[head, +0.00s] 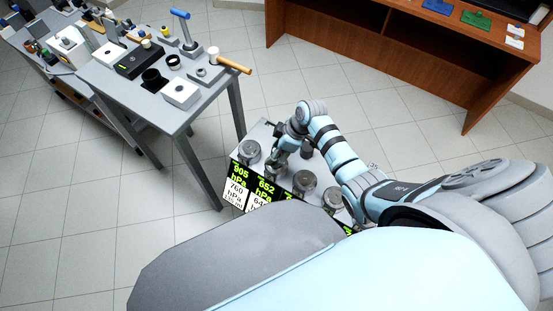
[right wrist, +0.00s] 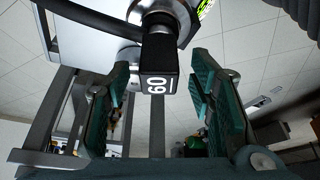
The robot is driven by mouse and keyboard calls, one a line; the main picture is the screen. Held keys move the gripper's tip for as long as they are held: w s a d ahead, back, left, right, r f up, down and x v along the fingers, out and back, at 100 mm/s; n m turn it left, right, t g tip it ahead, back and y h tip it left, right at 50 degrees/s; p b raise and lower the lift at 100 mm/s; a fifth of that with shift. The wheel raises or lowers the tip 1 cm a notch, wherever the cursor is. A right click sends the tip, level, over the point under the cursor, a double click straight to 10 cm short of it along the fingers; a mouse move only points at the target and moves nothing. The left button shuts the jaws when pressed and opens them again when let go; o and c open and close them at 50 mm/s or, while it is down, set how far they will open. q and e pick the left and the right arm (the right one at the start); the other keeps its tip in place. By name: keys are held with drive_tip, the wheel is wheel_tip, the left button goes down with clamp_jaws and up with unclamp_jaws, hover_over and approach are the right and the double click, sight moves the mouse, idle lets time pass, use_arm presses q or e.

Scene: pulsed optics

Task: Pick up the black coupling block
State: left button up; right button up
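A black block with white figures that read as 60 (right wrist: 158,68) shows in the right wrist view. It joins a round silver fitting on a metal vessel. I take it for the black coupling block; in the head view I cannot make it out. My right gripper (right wrist: 162,90) is open, with one green-padded finger on each side of the block and a visible gap on both sides. In the head view my right gripper (head: 283,141) is low among the metal vessels and partly hidden by its own wrist. My left gripper is not in view.
A low stand (head: 263,131) carries several metal canisters (head: 304,182) and pressure displays reading in hPa (head: 240,172). A grey table (head: 203,100) at upper left holds optics parts and a wooden-handled mallet (head: 234,64). A brown desk (head: 400,45) stands at the back right. Floor between them is clear.

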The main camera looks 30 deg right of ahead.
clamp_jaws()
wheel_tip(320, 180, up, 20)
drive_tip(key=p, duration=0.5)
